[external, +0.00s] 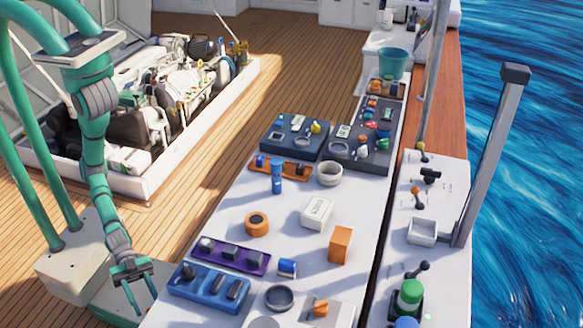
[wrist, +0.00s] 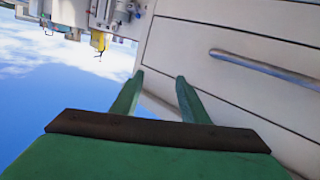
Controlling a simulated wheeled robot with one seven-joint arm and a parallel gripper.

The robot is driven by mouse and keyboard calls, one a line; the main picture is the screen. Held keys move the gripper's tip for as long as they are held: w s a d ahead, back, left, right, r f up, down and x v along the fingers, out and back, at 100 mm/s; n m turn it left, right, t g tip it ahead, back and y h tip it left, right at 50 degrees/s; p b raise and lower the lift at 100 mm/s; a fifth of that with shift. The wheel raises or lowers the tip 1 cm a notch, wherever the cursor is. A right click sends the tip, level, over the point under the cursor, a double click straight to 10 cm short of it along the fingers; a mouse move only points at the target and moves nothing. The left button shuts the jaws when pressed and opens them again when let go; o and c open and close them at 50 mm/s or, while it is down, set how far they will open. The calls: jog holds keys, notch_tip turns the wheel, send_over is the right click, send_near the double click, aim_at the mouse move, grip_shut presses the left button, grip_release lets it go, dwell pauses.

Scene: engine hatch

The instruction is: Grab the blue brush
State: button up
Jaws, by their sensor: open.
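No object in the external view is clearly a brush. An upright blue object (external: 277,177), narrow with a wider top, stands on the white counter (external: 215,220) and could be it, but its bristles cannot be made out. A short blue cylinder (external: 287,267) lies nearer on the counter. My gripper (external: 145,302) hangs low at the counter's left side, pointing down, apart from both blue objects. In the wrist view its green fingers (wrist: 160,76) are spread with nothing between them. No brush shows in the wrist view.
The counter holds an orange ring (external: 257,224), a white box (external: 317,213), an orange block (external: 340,244), a purple tray (external: 234,256) and a blue tray (external: 210,288). The wrist view shows a pale panel with a long handle (wrist: 262,65). The open engine hatch (external: 200,125) lies left; wooden deck is clear between.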

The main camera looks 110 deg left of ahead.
jog(key=w+d+r+m+g+h, duration=0.1)
jog(key=d+r+m+h, duration=0.2)
jog(key=d, duration=0.8)
jog(key=w+d+r+m+g+h, duration=0.15)
jog(key=d+r, duration=0.25)
jog(key=d, duration=0.7)
jog(key=w+d+r+m+t, duration=0.1)
jog(key=w+d+r, duration=0.2)
jog(key=w+r, duration=0.5)
jog(key=w+d+r+m+t, duration=0.1)
jog(key=w+d+r, duration=0.25)
jog(key=r, duration=0.75)
jog(key=w+a+r+n+t+y, duration=0.2)
jog(key=w+a+n+y, duration=0.2)
jog(key=w+a, duration=0.5)
jog(key=n+g+y, duration=0.2)
jog(key=n+y, duration=0.7)
jog(key=y, duration=0.2)
send_near(286, 261)
jog(key=shift+w+d+r+m, duration=0.15)
jog(key=shift+r+m, duration=0.1)
jog(key=shift+r, duration=0.2)
jog(key=shift+w+f, duration=0.25)
jog(key=shift+w, duration=0.05)
jog(key=x, duration=0.4)
jog(key=shift+w+f, duration=0.1)
jog(key=shift+f, duration=0.05)
jog(key=shift+f+x, duration=0.25)
jog(key=shift+x, duration=2.55)
